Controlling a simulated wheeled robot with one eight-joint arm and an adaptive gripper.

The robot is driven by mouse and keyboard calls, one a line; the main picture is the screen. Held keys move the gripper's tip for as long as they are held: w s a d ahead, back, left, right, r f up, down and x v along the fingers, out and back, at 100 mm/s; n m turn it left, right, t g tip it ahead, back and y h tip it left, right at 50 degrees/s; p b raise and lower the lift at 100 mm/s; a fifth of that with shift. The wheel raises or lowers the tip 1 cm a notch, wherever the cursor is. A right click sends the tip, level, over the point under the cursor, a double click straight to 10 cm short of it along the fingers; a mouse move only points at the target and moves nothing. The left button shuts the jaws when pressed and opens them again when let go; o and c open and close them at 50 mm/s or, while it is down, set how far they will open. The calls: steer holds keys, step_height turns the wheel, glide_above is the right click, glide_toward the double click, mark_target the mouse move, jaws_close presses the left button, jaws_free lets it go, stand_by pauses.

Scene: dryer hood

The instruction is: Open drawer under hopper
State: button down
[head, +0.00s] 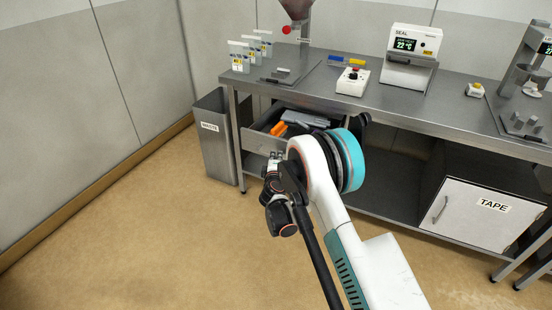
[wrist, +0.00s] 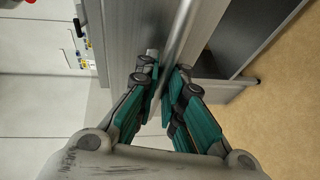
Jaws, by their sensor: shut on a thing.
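The hopper (head: 298,10) is a brownish-grey funnel at the top of the head view, above the bench's left part. Under the bench there, the grey drawer (head: 259,143) stands partly out, with orange-handled things (head: 279,128) and a grey item showing inside. My gripper (wrist: 166,86) is shut on the drawer's bar handle (wrist: 183,30), which runs between its teal fingers in the wrist view. In the head view my gripper (head: 274,162) is at the drawer's front, and my arm hides the drawer's right part.
A grey waste bin (head: 214,140) stands left of the drawer, close to the bench leg. The bench (head: 385,100) carries pouches, a control box and a sealer (head: 411,62). A white TAPE cabinet (head: 480,214) is at lower right. The floor in front is clear at left.

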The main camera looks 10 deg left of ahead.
steer(key=c, duration=1.7)
jaws_free()
steer(key=s, duration=0.2)
steer(key=s+r, duration=0.1)
steer(key=s, duration=0.4)
steer(key=shift+s+d+r, duration=0.15)
steer(key=shift+d, duration=0.1)
